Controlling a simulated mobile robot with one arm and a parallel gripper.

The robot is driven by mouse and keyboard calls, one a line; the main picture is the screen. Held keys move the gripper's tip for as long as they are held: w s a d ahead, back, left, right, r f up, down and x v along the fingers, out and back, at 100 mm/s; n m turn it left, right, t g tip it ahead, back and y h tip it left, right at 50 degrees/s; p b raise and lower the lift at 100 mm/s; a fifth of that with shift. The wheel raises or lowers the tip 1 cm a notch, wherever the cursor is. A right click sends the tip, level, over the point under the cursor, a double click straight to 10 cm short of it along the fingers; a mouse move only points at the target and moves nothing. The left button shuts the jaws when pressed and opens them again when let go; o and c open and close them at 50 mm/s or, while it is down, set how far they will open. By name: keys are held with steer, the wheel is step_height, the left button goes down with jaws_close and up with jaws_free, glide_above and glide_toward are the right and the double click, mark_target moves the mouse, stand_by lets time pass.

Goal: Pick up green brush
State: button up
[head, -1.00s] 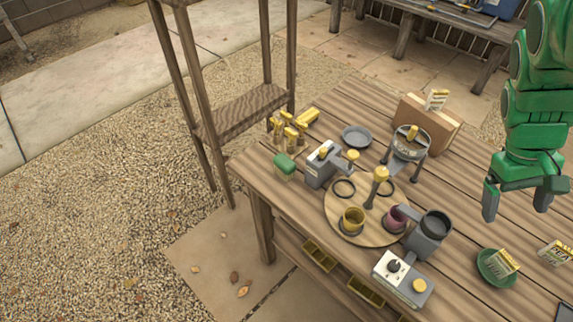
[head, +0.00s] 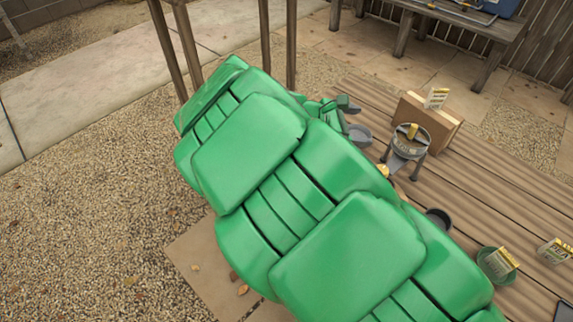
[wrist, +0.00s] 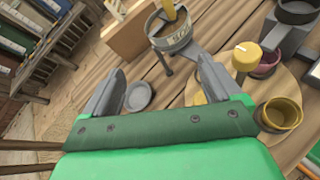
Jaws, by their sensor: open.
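The green brush is not visible in either current view; in the head view my arm covers the near left table corner. My gripper (wrist: 160,66) is open and empty in the wrist view, its two grey fingers spread above the table. A grey plate (wrist: 138,95) shows between the fingers, below them. In the head view, part of my gripper (head: 346,105) shows just above and left of the same plate (head: 359,134); the rest is hidden behind my green arm.
A sieve on legs (head: 408,142) and a brown box (head: 428,120) stand behind the plate. In the wrist view a yellow cup (wrist: 279,114) and a yellow-knobbed tool (wrist: 246,56) are on a round board at right.

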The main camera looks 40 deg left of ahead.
steer(key=s+a+f+n+y, duration=0.1)
steer(key=s+a+f+n, duration=0.1)
steer(key=s+a+f, duration=0.2)
steer(key=s+a+f+n+t+y, duration=0.1)
steer(key=s+a+f+n+y, duration=0.1)
steer(key=s+a+f, duration=0.3)
steer(key=s+a+f+n+t+y, duration=0.1)
steer(key=s+a+f+n+y, duration=0.1)
steer(key=s+a+f, duration=0.3)
steer(key=shift+s+a+f+n, duration=0.1)
steer(key=shift+s+a+n, duration=0.1)
steer(key=shift+a+n, duration=0.3)
steer(key=shift+s+a+f+n, duration=0.1)
steer(key=shift+s+a+n, duration=0.1)
steer(key=shift+a+n, duration=0.25)
steer(key=shift+s+f, duration=0.1)
steer(key=shift+f, duration=0.1)
steer(key=shift+w+f, duration=0.1)
steer(key=shift+w, duration=0.1)
steer(key=shift+x, duration=3.7)
steer(key=shift+s+f, duration=0.1)
steer(key=shift+f, duration=0.05)
steer(key=c, duration=0.8)
